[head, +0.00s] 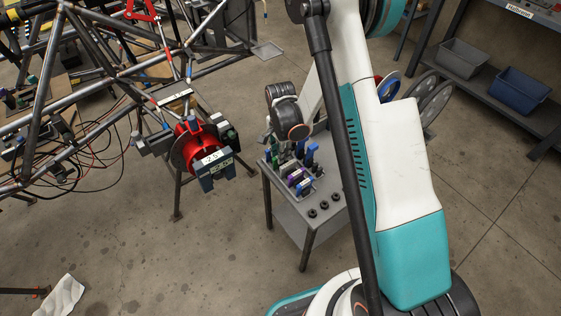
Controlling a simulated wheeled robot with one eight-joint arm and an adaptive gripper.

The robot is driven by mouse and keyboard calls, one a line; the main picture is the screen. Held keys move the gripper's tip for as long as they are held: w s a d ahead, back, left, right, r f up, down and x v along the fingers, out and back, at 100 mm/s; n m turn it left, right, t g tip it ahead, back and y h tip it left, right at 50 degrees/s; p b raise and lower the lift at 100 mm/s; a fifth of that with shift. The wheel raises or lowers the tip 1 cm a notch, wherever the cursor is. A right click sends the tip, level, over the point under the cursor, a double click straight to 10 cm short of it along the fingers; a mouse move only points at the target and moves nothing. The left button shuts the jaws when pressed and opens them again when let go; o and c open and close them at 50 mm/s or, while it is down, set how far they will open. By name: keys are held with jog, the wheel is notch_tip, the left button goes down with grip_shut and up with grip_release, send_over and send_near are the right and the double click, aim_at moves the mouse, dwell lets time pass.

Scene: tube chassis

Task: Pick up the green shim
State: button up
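A small grey table (316,238) stands left of my arm, with a rack of small upright pieces on it. A dark green piece (287,164), perhaps the green shim, seems to stand at the rack's back left; it is too small to be sure. Purple (295,178) and blue (311,152) pieces stand near it. My gripper (267,142) is at the table's back left corner, above or beside the rack. My wrist partly hides it, so its opening and any contact are unclear.
A red hub (190,148) with clamps and a green-tipped part stands on a stand to the left. The tube chassis (110,75) fills the upper left. Several dark round parts (324,205) lie on the table's front. A shelf with grey (463,58) and blue (519,91) bins is upper right.

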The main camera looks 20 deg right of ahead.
notch_tip(320, 180, down, 2)
jog(key=shift+f, duration=0.1)
grip_shut()
jog(key=shift+r, duration=0.2)
notch_tip(320, 180, up, 20)
jog(key=p, duration=0.7)
jog(key=shift+f, duration=0.1)
